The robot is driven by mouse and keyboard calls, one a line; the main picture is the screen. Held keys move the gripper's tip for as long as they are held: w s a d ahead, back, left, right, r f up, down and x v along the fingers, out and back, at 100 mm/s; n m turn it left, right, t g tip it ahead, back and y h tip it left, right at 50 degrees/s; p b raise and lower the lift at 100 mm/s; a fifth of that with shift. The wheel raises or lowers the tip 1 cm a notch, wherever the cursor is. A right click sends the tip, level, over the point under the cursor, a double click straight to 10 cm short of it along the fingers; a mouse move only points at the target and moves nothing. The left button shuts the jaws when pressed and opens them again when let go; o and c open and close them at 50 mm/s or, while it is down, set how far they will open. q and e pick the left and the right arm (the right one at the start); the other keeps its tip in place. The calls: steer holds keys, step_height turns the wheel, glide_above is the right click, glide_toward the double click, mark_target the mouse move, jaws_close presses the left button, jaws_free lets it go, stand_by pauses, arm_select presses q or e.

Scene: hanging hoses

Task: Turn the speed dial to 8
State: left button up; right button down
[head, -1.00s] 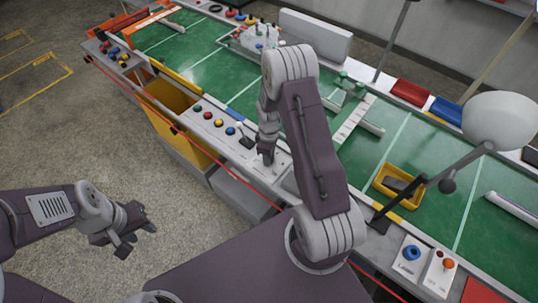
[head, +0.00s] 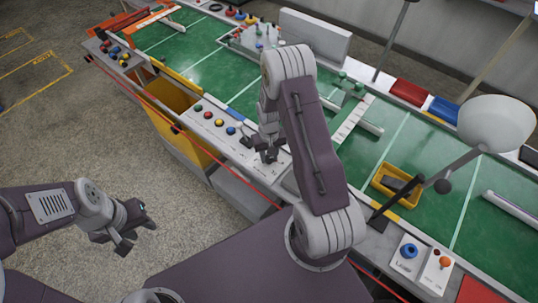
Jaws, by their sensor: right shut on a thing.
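My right gripper (head: 268,156) points down onto the light grey control strip (head: 213,123) along the near edge of the green conveyor table. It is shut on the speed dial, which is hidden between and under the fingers. The dial's number marks cannot be read at this size. My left gripper (head: 137,231) hangs over the floor at the left, away from the table, open and empty.
Several coloured buttons (head: 219,121) and a dark switch (head: 247,142) sit left of my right gripper. A red cord (head: 150,104) runs along the table's front. A yellow bin (head: 397,185) and a lamp (head: 496,124) stand at the right. A blue knob (head: 409,251) is nearer.

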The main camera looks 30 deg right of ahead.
mark_target(269, 157)
steer(key=shift+w+m, duration=0.1)
steer(key=shift+m, duration=1)
steer(key=c, duration=1)
jaws_free()
step_height(269, 157, up, 9)
